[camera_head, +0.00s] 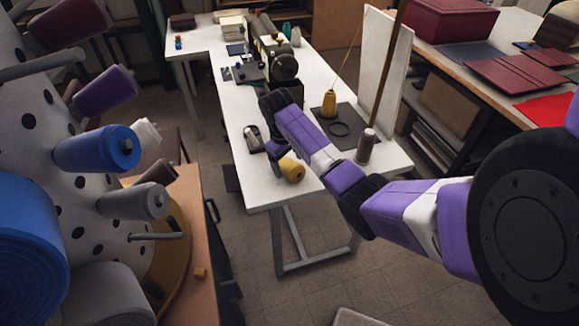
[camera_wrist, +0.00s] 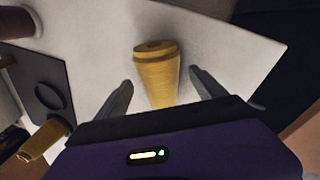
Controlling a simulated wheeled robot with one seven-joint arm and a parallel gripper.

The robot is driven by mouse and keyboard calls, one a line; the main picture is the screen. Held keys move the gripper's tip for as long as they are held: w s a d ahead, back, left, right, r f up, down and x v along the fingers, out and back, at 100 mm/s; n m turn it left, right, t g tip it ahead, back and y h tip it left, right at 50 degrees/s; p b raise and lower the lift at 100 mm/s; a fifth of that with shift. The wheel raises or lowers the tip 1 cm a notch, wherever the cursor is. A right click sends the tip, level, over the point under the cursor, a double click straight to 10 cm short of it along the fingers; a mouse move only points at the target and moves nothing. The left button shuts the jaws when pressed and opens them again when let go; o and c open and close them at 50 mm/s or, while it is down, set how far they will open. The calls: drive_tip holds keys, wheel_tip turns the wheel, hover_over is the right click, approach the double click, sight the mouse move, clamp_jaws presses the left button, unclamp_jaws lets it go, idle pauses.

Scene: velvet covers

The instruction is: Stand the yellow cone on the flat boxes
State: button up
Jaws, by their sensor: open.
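A yellow cone (camera_head: 292,170) lies on its side near the front edge of the white table. In the wrist view the yellow cone (camera_wrist: 158,78) lies between the spread fingers of my gripper (camera_wrist: 162,76), with a gap on each side. My gripper (camera_head: 281,150) is open and close to it in the head view, partly hidden by my arm. Flat dark red boxes (camera_head: 508,76) lie on the table at the right. A second yellow cone (camera_head: 329,106) stands upright on a dark mat, with thread rising from it; it also shows in the wrist view (camera_wrist: 42,142).
The dark mat (camera_head: 351,118) also holds a black ring (camera_head: 339,129). A tall white panel (camera_head: 384,80) and a post rise at the table's right edge, beside a dark spool (camera_head: 366,147). A sewing machine (camera_head: 280,62) stands farther back. A large red box (camera_head: 450,18) sits behind the flat boxes.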

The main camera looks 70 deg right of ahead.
drive_tip(key=shift+d+f, duration=0.15)
drive_tip(key=shift+f, duration=0.7)
drive_tip(key=shift+c, duration=0.2)
drive_tip(key=c, duration=1.6)
drive_tip(key=shift+r, duration=0.2)
